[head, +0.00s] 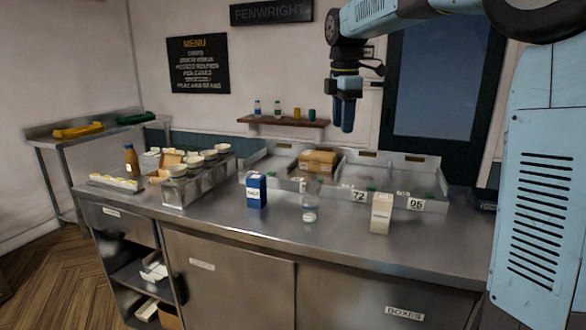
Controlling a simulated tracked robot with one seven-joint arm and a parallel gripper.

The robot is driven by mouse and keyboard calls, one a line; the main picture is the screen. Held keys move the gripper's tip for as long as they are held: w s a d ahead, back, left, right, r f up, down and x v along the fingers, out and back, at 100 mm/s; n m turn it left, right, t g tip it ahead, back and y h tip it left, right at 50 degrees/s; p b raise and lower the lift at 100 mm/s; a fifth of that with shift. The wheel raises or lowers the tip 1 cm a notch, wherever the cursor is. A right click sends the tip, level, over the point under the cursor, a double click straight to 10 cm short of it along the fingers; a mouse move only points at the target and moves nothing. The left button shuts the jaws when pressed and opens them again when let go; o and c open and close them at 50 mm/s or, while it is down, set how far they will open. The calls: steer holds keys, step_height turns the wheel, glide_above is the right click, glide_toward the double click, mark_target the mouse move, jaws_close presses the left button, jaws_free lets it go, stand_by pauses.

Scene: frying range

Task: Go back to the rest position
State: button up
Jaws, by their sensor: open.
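My gripper (346,118) hangs from my blue arm at the upper middle right in the head view, with its dark fingers pointing down. It is open and nothing shows between its fingers. It is above the steel counter (240,267) and apart from everything on it. Below it on the counter stand a blue and white carton (256,190), a clear bottle with a pale label (309,207) and a cream carton (381,213), all upright. The gap between the fingertips is hard to make out at this angle.
A steel holder with several cups (195,190) stands at the counter's left, near a brown bottle (131,160). Numbered steel bays (425,204) line the back, with a cardboard box (318,160). A wall shelf (283,122) holds small bottles. The counter's front middle is clear.

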steer(key=s+d+f+m+t, duration=0.1)
steer(key=s+d+f+m, duration=0.2)
steer(key=s+m, duration=0.4)
steer(key=s+d+f+m+t, duration=0.2)
steer(key=s+d+f+m, duration=0.2)
steer(key=s, duration=0.9)
steer(key=s+d+f+m+t, duration=0.1)
steer(key=s+d+f+m, duration=0.3)
steer(key=s+m, duration=0.5)
steer(key=shift+s+f+m+t, duration=0.3)
steer(key=shift+s+f, duration=0.15)
steer(key=shift+s, duration=0.05)
